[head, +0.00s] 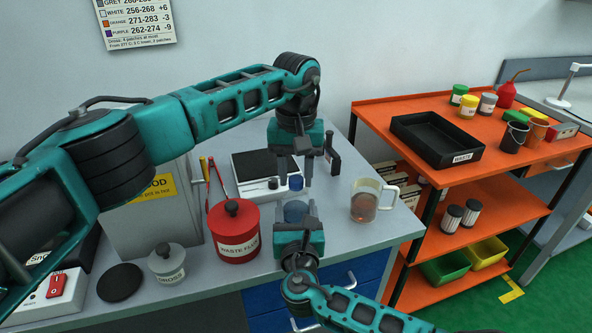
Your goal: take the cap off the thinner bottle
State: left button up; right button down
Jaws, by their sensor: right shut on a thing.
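A small blue cap (296,182) shows just below my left gripper (296,172), which points down from above. The gripper's two fingers stand apart on either side of the cap's upper area; I see no clear contact. Below the cap in the picture is a bluish bottle (295,209). My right gripper (296,217) comes from the front and is shut on this bottle, hiding its lower part. I cannot tell whether the cap sits on the bottle's neck or apart from it. No second bottle is clearly visible.
A dross pot (166,265) and black disc (120,282) are front left. An orange cart (375,112) stands right.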

pick_arm(q)
grip_shut()
